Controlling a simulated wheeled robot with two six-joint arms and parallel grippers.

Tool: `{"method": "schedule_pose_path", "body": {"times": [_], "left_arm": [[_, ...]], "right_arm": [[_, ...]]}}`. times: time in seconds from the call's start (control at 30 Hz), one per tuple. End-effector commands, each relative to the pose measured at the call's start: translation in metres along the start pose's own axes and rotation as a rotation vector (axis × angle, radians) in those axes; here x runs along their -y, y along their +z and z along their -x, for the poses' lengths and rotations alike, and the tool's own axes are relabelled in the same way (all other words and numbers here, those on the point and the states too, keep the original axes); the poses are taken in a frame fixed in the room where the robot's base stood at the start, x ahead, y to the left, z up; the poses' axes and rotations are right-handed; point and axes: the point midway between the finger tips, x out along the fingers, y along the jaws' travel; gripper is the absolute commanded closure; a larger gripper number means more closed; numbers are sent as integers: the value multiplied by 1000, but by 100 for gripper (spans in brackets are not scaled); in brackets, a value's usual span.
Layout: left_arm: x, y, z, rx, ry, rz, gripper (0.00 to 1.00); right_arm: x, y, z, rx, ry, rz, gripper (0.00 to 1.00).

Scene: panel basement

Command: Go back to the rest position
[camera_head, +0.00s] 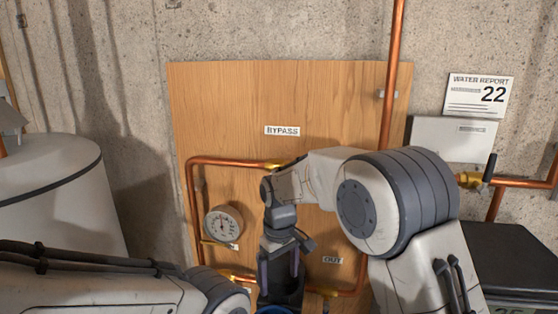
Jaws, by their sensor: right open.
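My right gripper (279,268) is in the lower middle of the head view, in front of the wooden panel (230,105). It points down and is open, with nothing visible between its fingers.
A copper pipe loop (192,178) with a round gauge (224,225) runs on the panel, close to my right gripper. A white tank (50,185) stands at left. A valve with a dark lever (489,168) is at right, above a dark-topped box (510,255).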

Motion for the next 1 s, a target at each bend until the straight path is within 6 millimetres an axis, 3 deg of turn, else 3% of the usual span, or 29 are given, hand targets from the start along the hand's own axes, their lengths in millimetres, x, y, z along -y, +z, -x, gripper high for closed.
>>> {"method": "schedule_pose_path", "body": {"times": [0.03,0.33,0.83,1.0], "left_arm": [[-1,-1,16,0,0,0,0],[-3,-2,43,0,0,-4,0],[-3,-2,46,0,0,-5,0],[-3,-2,38,0,0,-4,0]], "right_arm": [[0,-1,20,-5,1,0,0],[0,-1,51,-4,1,0,0],[0,-1,55,-3,1,0,0],[0,-1,46,-3,1,0,0]]}}
